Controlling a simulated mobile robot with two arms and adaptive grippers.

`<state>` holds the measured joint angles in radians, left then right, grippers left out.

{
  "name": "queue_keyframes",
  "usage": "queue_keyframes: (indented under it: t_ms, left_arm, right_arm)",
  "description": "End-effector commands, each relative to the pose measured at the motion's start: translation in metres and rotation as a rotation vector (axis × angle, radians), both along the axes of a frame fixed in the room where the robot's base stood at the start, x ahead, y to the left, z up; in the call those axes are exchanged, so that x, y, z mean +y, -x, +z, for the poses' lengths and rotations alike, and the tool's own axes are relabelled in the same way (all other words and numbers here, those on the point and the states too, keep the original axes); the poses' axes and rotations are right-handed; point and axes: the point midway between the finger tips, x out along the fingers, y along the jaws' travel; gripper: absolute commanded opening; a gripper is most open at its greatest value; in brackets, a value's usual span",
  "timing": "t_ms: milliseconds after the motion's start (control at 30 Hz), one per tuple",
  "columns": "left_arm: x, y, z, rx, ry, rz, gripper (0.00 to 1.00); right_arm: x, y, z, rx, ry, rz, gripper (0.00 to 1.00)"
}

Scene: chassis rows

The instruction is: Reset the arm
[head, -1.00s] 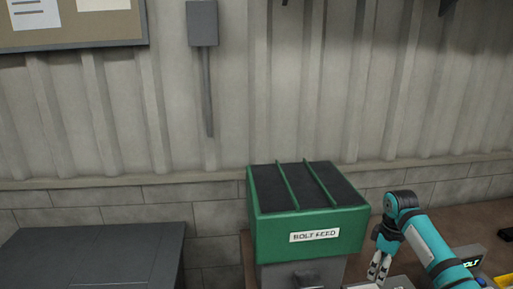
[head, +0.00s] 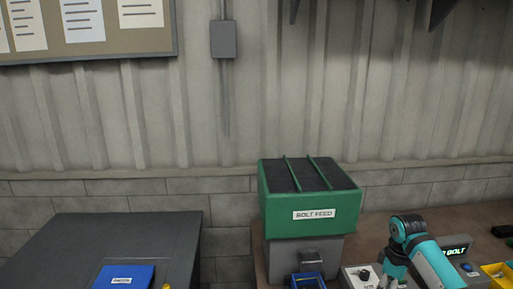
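My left gripper is not in view.
A blue tray (head: 308,281) sits below the bolt feed's chute. A dark grey table (head: 60,245) at the left holds a blue labelled item (head: 123,277).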

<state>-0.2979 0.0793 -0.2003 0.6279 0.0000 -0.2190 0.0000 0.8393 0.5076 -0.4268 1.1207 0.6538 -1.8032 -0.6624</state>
Motion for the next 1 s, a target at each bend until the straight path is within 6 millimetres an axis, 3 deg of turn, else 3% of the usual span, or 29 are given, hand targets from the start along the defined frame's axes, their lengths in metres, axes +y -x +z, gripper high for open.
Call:
queue_keyframes:
  t_ms: [267, 467, 567, 700, 800, 1000]
  left_arm:
    - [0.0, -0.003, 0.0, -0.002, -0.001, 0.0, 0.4]
    - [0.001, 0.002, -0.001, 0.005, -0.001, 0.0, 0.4]
    - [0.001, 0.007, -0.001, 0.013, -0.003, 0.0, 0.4]
    - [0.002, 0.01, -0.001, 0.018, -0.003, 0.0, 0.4]
    - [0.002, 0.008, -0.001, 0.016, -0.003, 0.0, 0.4]
    - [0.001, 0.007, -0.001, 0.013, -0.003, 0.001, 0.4]
  right_arm:
    - [0.037, 0.027, -0.044, -0.014, 0.012, 0.011, 0.55]
    - [0.077, 0.067, -0.085, -0.044, 0.003, 0.001, 0.55]
    - [0.103, 0.1, -0.107, -0.068, -0.015, -0.024, 0.55]
    - [0.141, 0.166, -0.128, -0.123, -0.06, -0.112, 0.55]
    - [0.157, 0.21, -0.128, -0.164, -0.091, -0.202, 0.55]
    - [0.164, 0.265, -0.115, -0.218, -0.122, -0.351, 0.55]
